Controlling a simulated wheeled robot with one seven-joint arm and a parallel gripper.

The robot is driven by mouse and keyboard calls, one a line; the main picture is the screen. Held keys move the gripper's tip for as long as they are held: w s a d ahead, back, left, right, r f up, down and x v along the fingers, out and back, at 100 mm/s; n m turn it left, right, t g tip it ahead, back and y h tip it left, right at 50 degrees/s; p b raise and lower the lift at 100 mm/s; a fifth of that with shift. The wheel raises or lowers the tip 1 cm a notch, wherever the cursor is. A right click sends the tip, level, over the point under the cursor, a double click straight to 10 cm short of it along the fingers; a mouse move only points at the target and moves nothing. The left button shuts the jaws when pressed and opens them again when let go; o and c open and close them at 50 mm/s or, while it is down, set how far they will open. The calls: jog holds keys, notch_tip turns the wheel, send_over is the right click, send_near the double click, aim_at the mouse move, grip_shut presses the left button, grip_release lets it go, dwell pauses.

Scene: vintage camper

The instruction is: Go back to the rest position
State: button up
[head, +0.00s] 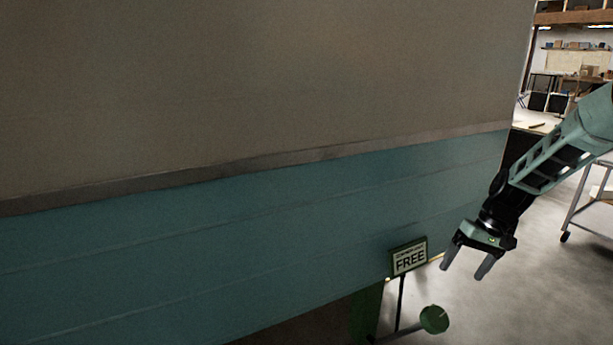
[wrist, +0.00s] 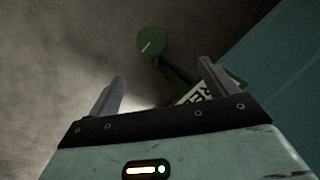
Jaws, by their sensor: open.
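My gripper (head: 468,264) hangs at the right in the head view, fingers pointing down, open with nothing between them. In the wrist view my gripper (wrist: 162,88) shows its two fingers spread apart. A green sign reading FREE (head: 410,258) stands beside the camper, left of my gripper and apart from it in the head view. A round green disc (head: 434,319) is low beside the sign's post. In the wrist view the disc (wrist: 151,40) lies beyond the fingers, and the sign (wrist: 193,97) is partly hidden behind the right finger.
The camper's side wall, beige above and teal below (head: 250,225), fills the left and middle. A wheeled metal cart (head: 580,205) stands at the far right. Shelves and a workbench (head: 545,122) are in the back. Bare floor (head: 530,300) lies right of the sign.

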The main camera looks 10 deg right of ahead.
jog(key=s+a+r+n+h, duration=0.15)
jog(key=s+a+r, duration=0.4)
jog(key=a, duration=0.65)
jog(key=s+a+r+n, duration=0.35)
jog(key=s+a, duration=0.25)
jog(key=a, duration=0.6)
jog(key=s+a+r+n+h, duration=0.1)
jog(key=s+a+r+n, duration=0.15)
jog(key=s, duration=0.65)
jog(key=s+a+r+n+h, duration=0.1)
jog(key=s+a, duration=0.3)
jog(key=s, duration=0.5)
notch_tip(320, 180, up, 24)
jog(key=p, duration=2.3)
jog(key=shift+s+f, duration=0.25)
jog(key=shift+s, duration=0.2)
